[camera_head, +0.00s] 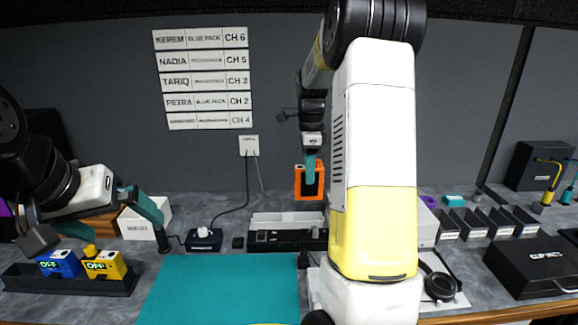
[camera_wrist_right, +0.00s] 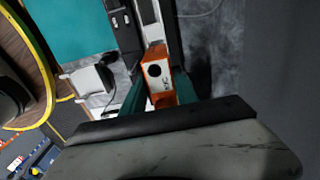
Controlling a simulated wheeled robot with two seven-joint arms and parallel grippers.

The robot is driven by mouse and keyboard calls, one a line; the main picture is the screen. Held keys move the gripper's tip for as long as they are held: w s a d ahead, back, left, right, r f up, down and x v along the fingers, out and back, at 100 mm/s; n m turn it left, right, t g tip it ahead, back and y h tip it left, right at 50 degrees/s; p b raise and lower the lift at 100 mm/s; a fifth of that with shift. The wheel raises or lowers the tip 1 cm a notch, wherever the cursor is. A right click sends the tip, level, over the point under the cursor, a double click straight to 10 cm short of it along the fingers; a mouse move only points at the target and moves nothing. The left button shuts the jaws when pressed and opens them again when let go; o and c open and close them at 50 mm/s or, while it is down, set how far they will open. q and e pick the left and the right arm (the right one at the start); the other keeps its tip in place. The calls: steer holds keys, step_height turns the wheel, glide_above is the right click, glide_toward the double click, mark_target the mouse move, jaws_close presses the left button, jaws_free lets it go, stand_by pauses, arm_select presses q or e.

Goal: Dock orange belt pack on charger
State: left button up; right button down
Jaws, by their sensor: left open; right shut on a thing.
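The orange belt pack (camera_head: 298,184) hangs upright in my right gripper (camera_head: 310,172), above the back of the counter. In the right wrist view the orange belt pack (camera_wrist_right: 158,57) sits between the teal fingers of my right gripper (camera_wrist_right: 158,88). A grey and black charger (camera_head: 262,237) with a long slotted top stands on the counter below the pack, and there is a gap between them in the head view. The charger also shows in the wrist view (camera_wrist_right: 124,27), beyond the pack. My left gripper (camera_head: 100,241) is open and empty over the left side of the counter.
Blue (camera_head: 60,264) and yellow (camera_head: 106,265) packs, both marked OFF, sit in a black tray (camera_head: 70,284). A teal mat (camera_head: 220,290) lies clear at the front. Headphones (camera_head: 440,284), small bins (camera_head: 470,224) and a black case (camera_head: 535,265) are at right.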

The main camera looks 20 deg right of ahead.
mark_target(308, 188)
stand_by(0.3)
steer(key=shift+f, duration=2.85)
steer(key=shift+f, duration=2.75)
steer(key=c, duration=0.9)
jaws_free()
steer(key=shift+o, duration=0.2)
step_height(308, 188, up, 7)
steer(key=shift+r, duration=0.4)
